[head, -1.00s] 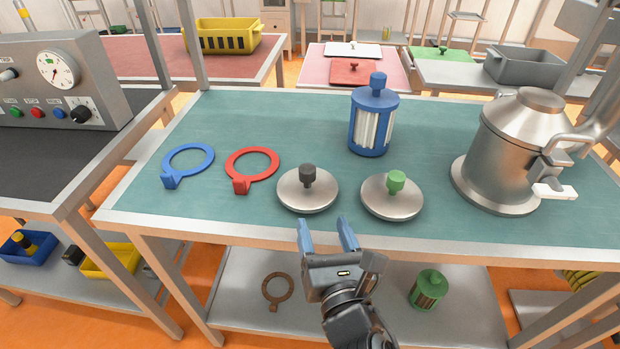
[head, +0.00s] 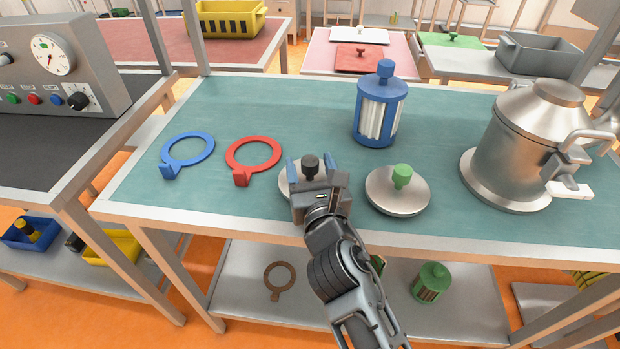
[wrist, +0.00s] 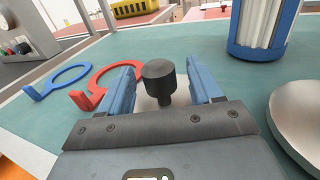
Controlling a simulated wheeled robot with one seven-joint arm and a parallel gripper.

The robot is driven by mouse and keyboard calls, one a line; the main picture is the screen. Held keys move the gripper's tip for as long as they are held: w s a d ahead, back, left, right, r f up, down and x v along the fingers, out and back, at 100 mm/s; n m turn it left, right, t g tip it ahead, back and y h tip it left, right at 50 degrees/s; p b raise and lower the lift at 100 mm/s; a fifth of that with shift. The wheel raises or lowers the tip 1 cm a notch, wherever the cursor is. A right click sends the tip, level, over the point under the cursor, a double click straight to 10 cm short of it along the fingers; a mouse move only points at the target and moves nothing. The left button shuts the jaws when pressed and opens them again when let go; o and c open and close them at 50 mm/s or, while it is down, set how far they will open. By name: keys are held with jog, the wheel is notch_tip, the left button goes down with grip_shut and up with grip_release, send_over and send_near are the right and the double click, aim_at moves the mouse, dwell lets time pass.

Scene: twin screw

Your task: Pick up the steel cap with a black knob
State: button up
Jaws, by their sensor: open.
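The steel cap (head: 287,188) with a black knob (head: 310,165) lies on the green table top, mostly hidden behind my gripper in the head view. My gripper (head: 312,163) is open, its two blue fingers on either side of the black knob. In the wrist view, the black knob (wrist: 159,80) stands upright between the fingertips (wrist: 163,80), with visible gaps on both sides.
A steel cap with a green knob (head: 398,190) lies just right of my gripper. A red ring (head: 276,151) and a blue ring (head: 210,147) lie to the left. A blue filter cartridge (head: 380,110) stands behind, and a steel vessel (head: 520,150) stands at right.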

jog(key=shift+w, duration=0.1)
grip_shut()
dwell(0.6)
